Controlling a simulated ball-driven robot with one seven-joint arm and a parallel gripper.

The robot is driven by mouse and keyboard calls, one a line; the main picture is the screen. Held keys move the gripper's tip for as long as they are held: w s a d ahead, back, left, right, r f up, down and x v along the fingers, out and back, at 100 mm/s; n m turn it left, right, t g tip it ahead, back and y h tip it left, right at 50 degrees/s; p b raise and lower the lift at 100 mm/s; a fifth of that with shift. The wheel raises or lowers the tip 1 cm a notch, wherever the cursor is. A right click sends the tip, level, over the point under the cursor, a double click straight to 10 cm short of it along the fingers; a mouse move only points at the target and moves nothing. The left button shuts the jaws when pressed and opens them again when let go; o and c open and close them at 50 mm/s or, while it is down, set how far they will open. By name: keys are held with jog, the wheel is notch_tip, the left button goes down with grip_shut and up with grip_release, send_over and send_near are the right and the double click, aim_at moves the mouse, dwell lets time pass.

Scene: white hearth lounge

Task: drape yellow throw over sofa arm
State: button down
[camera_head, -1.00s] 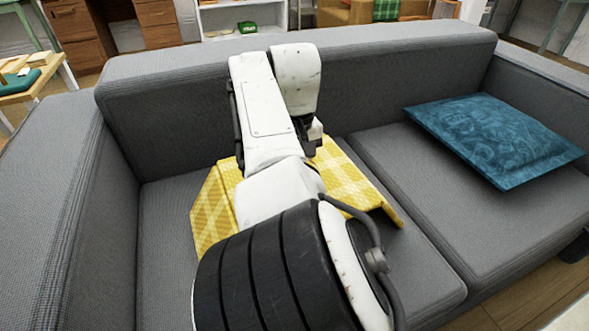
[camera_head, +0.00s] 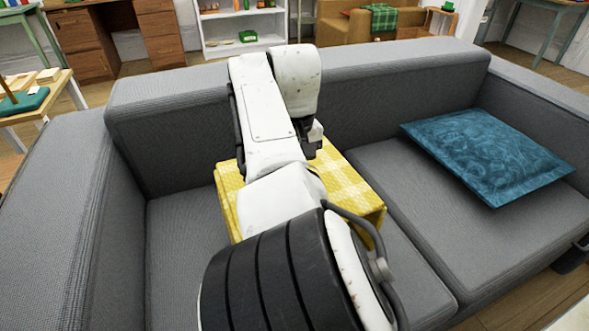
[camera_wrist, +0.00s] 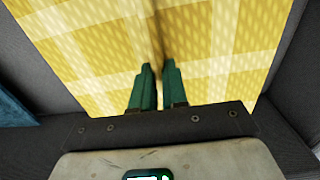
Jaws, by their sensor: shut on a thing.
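The yellow checked throw (camera_head: 352,187) is above the left seat of the grey sofa, largely hidden behind my arm in the head view. In the wrist view the throw (camera_wrist: 215,50) fills most of the picture, with a fold running between the fingers. My gripper (camera_wrist: 157,75) has its green fingers close together, shut on the throw. The fingertips are hidden behind my arm in the head view. The left sofa arm (camera_head: 62,165) is bare, to the left of the throw. The sofa backrest (camera_head: 390,100) is behind it.
A blue patterned cushion (camera_head: 487,152) lies on the right seat. A small wooden table (camera_head: 45,100) with a teal item stands beyond the left sofa arm. A desk (camera_head: 115,35), a white shelf (camera_head: 240,28) and a tan armchair (camera_head: 345,30) are behind the sofa.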

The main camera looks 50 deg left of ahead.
jog(key=shift+r+p, duration=1.85)
jog(key=shift+r, duration=0.55)
notch_tip(320, 180, up, 26)
jog(key=p, duration=2.4)
